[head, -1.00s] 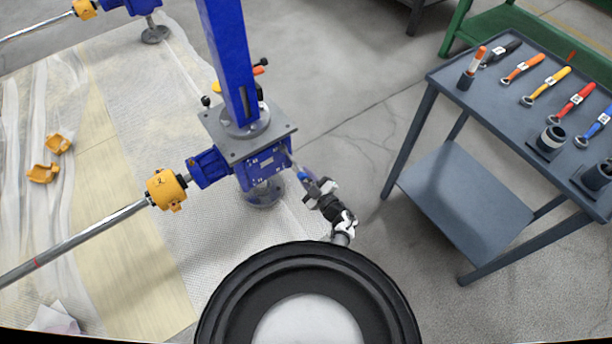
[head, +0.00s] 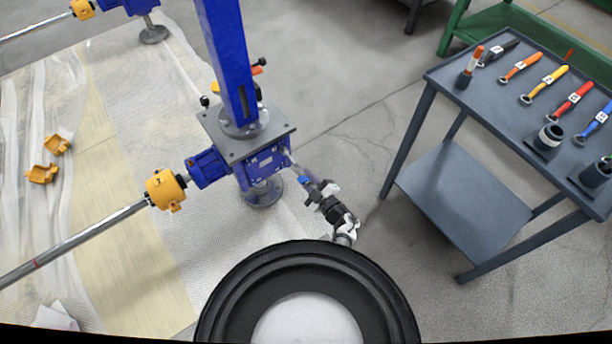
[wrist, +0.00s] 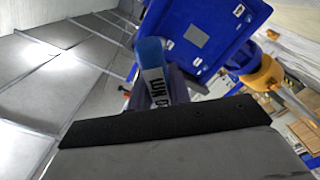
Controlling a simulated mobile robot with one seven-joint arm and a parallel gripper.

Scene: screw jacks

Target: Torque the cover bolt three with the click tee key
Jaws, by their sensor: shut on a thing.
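The screw jack's blue gearbox (head: 265,160) stands on the covered floor, with a grey top plate (head: 222,126) and a blue column. Its cover face fills the upper middle of the wrist view (wrist: 205,30). My gripper (head: 316,188) is beside the gearbox, to its lower right, shut on the click tee key. In the wrist view the key (wrist: 152,65) has a blue end and a white lettered band. Its tip and bolt three cannot be made out, so contact is unclear.
A grey tool cart (head: 460,110) at the right carries several coloured, labelled wrenches and dark cups. A yellow coupling (head: 163,188) and a long shaft (head: 80,235) extend left from the gearbox. Open concrete floor lies between jack and cart.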

